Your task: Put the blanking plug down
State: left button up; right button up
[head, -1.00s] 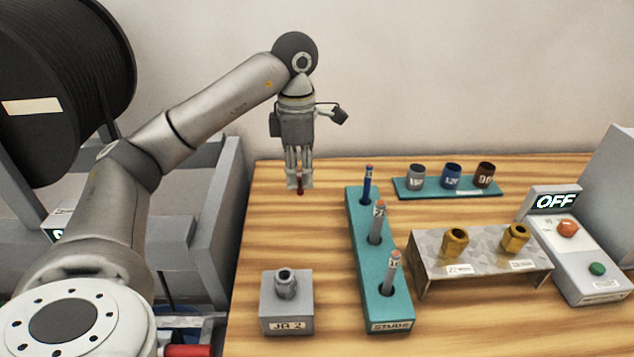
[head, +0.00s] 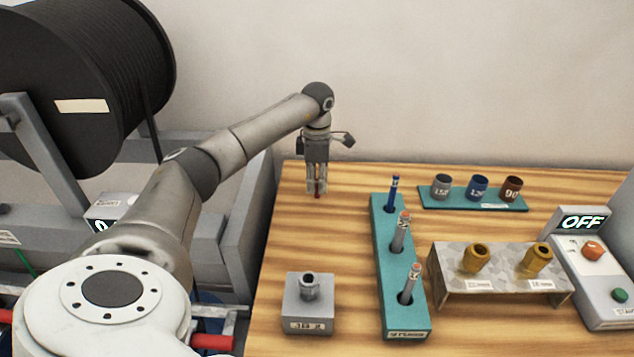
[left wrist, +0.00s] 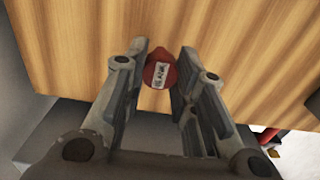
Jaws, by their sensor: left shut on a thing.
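The blanking plug is a small red piece with a pale label (left wrist: 160,75), seen between my left gripper's fingers in the left wrist view. In the head view only a small red bit of it (head: 317,195) shows at the fingertips. My left gripper (head: 316,190) is shut on the plug and points down over the back left of the wooden table (head: 350,235). Whether the plug touches the table I cannot tell. My right gripper is not in view.
A teal stud rack (head: 388,260) stands right of the gripper, with a grey block (head: 308,318) in front. Behind are three cups on a teal tray (head: 432,200). A metal stand (head: 460,290) with two brass fittings and an OFF switch box (head: 595,300) are right. Bare wood surrounds the gripper.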

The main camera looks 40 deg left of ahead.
pick_arm(q)
jog(key=shift+f, duration=0.85)
jog(key=o, duration=0.8)
jog(key=shift+f, duration=0.1)
jog(key=shift+c, duration=0.2)
